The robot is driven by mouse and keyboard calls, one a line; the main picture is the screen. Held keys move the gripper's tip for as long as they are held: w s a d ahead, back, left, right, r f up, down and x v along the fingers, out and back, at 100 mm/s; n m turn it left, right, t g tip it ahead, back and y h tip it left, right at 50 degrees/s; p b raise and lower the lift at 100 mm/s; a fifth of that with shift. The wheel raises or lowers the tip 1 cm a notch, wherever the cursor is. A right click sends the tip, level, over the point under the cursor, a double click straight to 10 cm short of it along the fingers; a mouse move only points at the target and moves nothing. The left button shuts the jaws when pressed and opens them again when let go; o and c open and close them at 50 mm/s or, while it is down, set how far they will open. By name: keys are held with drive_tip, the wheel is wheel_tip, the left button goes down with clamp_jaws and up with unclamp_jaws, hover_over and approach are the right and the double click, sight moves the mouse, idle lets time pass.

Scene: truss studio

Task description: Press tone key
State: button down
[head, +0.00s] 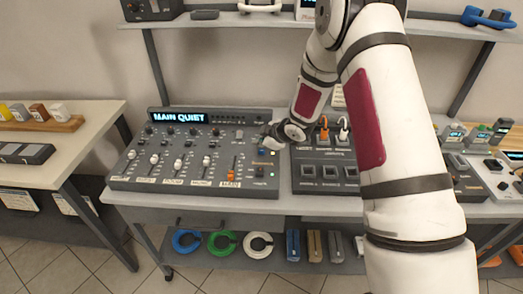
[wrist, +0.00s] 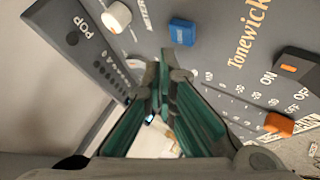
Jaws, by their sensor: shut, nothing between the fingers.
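The grey mixer console (head: 190,189) stands on the table, with its display reading "MAIN QUIET". My gripper (head: 268,146) is over the console's right end in the head view, near a small column of keys there. In the wrist view my gripper (wrist: 165,72) is shut and empty, its fingertips just below a blue key (wrist: 182,32) in the picture. I cannot tell whether the tips touch the panel. No label reading "tone key" is legible; "Tonewick" is printed beside the blue key. The fingers hide part of the panel.
A white knob (wrist: 117,17), a black switch (wrist: 300,64) and an orange fader cap (wrist: 279,123) stand up nearby. A second dark panel with cables (head: 323,172) is right of the console. A shelf (head: 225,20) runs above.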

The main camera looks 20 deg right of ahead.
sight(261, 152)
drive_tip(key=shift+r+p, duration=0.75)
drive_tip(key=shift+r, duration=1.45)
drive_tip(key=shift+r, duration=0.1)
drive_tip(key=s+d+r+m+h, duration=0.35)
drive_tip(key=s+r, duration=0.35)
drive_tip(key=r, duration=0.5)
drive_tip(key=s+d+r+m+h, duration=0.2)
drive_tip(key=s+d+r+m, duration=0.15)
drive_tip(key=s+r, duration=0.55)
drive_tip(key=s+a+r+m+g, duration=0.1)
drive_tip(key=s+a+r+m, duration=0.1)
drive_tip(key=s, duration=0.7)
drive_tip(key=s+a+r+m+g+y, duration=0.1)
drive_tip(key=s+a+r+m, duration=0.1)
drive_tip(key=s, duration=0.7)
drive_tip(key=s+a+r+m+g, duration=0.1)
drive_tip(key=s+a+r+m, duration=0.1)
drive_tip(key=s, duration=0.7)
drive_tip(key=shift+s+a+r+m+y, duration=0.15)
drive_tip(key=shift+r+m+y, duration=0.15)
drive_tip(key=shift+m+y, duration=0.1)
drive_tip(key=shift+a, duration=0.1)
